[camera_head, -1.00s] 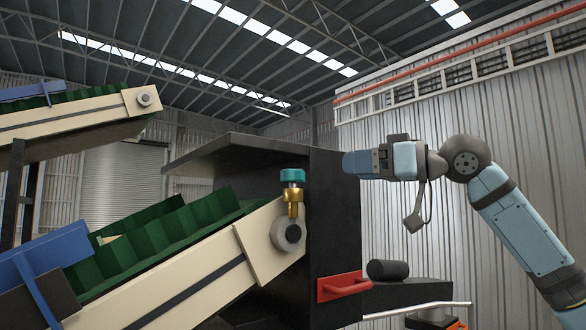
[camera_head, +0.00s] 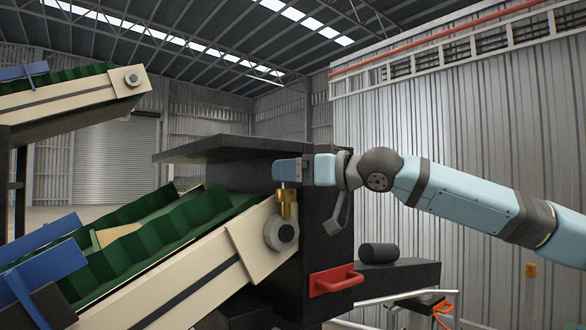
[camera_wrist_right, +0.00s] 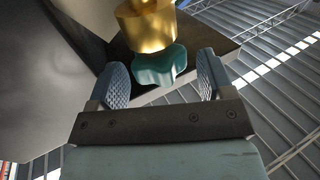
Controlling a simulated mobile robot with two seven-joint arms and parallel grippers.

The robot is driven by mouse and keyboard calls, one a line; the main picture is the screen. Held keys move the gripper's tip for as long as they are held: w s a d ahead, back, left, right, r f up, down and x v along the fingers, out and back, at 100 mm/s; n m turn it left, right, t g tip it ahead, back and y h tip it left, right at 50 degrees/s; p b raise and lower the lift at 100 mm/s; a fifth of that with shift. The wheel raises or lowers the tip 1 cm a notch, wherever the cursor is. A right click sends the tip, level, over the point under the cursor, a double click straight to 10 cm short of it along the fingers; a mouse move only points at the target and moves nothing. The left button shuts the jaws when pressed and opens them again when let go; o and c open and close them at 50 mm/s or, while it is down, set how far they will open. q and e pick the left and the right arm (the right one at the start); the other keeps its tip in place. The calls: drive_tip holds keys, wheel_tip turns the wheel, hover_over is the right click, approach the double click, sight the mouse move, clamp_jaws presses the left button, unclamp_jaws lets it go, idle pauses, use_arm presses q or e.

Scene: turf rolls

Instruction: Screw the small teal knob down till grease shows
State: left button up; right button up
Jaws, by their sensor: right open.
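The small teal knob (camera_wrist_right: 158,68) shows in the right wrist view, on the end of a brass fitting (camera_wrist_right: 148,25). My right gripper (camera_wrist_right: 163,78) is open, with one pad on each side of the knob and gaps showing on both sides. In the head view, the right gripper (camera_head: 287,171) is at the top of the brass fitting (camera_head: 287,204) and hides the knob. The fitting stands upright by the round roller end (camera_head: 282,234) of the conveyor. My left gripper is not in view.
The cream conveyor (camera_head: 190,285) with a green ridged belt (camera_head: 150,245) slopes up to a dark housing (camera_head: 325,245). A red handle (camera_head: 335,280) sticks out low on the housing. A black cylinder (camera_head: 380,253) lies on a dark ledge to the right.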

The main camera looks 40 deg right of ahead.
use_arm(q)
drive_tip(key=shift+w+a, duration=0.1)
use_arm(e)
drive_tip(key=shift+c, duration=0.4)
